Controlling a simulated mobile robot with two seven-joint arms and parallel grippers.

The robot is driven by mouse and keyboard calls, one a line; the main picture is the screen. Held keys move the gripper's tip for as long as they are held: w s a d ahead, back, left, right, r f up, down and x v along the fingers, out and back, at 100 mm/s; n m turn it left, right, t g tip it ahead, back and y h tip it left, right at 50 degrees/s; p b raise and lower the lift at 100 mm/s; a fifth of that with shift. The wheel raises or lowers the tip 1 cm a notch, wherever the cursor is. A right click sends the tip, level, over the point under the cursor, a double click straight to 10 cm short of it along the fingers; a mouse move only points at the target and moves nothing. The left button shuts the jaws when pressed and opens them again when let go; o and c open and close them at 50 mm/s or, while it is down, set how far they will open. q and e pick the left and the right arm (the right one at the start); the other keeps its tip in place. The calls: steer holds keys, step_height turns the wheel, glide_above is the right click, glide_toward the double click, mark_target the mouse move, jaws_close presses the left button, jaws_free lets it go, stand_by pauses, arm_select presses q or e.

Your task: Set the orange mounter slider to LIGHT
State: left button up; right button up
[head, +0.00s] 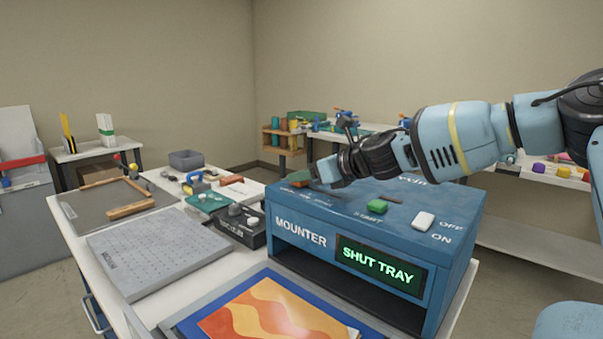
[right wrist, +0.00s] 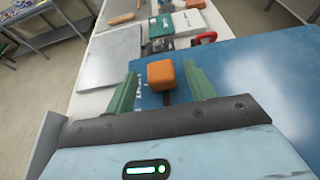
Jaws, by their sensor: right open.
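The blue mounter (head: 450,260) stands on the table, with a lit display (head: 378,265) reading SHUT TRAY. Its orange slider knob (right wrist: 160,75) shows in the right wrist view, on a short dark stem above the blue top. My right gripper (right wrist: 158,88) is open, with one green finger on each side of the knob; I cannot tell whether either touches it. In the head view my right gripper (head: 314,176) is low over the mounter's back left corner and hides most of the slider and its lettering. My left gripper is out of view.
A green button (head: 377,206) and a white ON/OFF switch (head: 424,221) are on the mounter's top. A tray with an orange print (head: 270,310) sticks out in front. A grey perforated plate (head: 160,250) and a dark control box (head: 240,224) lie to the left.

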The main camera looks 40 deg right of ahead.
mark_target(323, 193)
steer(key=shift+p+v, duration=0.35)
steer(key=shift+v, duration=1.8)
